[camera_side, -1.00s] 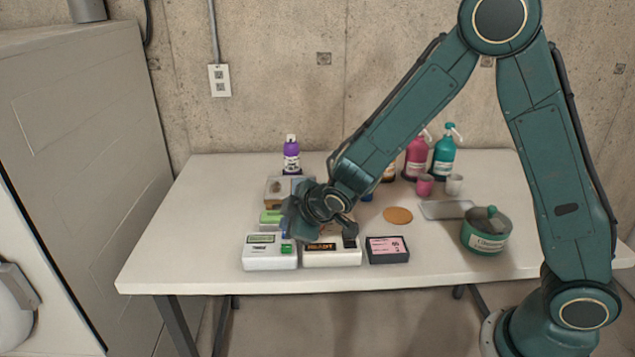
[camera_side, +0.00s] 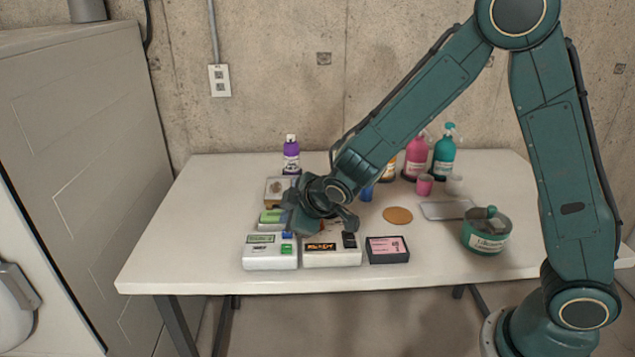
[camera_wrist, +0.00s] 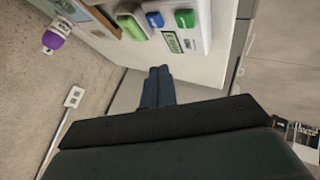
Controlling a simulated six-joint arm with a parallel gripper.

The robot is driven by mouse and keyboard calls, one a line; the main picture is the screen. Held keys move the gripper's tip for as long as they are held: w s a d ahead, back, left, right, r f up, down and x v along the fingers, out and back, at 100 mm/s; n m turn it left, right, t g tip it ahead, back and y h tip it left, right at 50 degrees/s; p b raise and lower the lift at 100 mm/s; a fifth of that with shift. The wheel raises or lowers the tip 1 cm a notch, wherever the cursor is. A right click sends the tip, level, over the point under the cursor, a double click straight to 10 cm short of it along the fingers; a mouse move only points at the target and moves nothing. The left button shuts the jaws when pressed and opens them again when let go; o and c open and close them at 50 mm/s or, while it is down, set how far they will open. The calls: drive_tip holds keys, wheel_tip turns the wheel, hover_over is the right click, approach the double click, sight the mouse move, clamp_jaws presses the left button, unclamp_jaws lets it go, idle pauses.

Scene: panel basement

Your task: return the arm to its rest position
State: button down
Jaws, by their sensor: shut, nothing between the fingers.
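My gripper (camera_side: 293,218) hangs low over the left half of the white table (camera_side: 190,220), just above and behind the row of panel boxes. Its fingers also show in the wrist view (camera_wrist: 158,85), close together with nothing between them. A white box (camera_side: 270,258) with a green and a blue button stands in front of it. A second white box (camera_side: 332,258) with a dark label and a black switch stands to its right. A dark box with a pink face (camera_side: 388,250) is at the right end of the row. My gripper hides part of the things behind it.
A purple bottle (camera_side: 291,155) stands at the back. Pink (camera_side: 416,158) and teal (camera_side: 444,155) pump bottles stand back right. A green pot (camera_side: 486,232) and an orange disc (camera_side: 398,215) are on the right. A grey cabinet (camera_side: 85,170) stands left of the table.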

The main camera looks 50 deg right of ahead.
drive_tip(key=s+d+r+m+g, duration=0.2)
drive_tip(key=s+d+r+m, duration=0.35)
drive_tip(key=s+r, duration=0.65)
drive_tip(key=s+d+r+m, duration=0.1)
drive_tip(key=s, duration=0.8)
drive_tip(key=s+d+r+m+g, duration=0.1)
drive_tip(key=s+r, duration=0.1)
drive_tip(key=s, duration=0.7)
drive_tip(key=shift+s+d+r+m+g, duration=0.15)
drive_tip(key=shift+s+r+m+g, duration=0.1)
drive_tip(key=shift+r+m+g, duration=0.1)
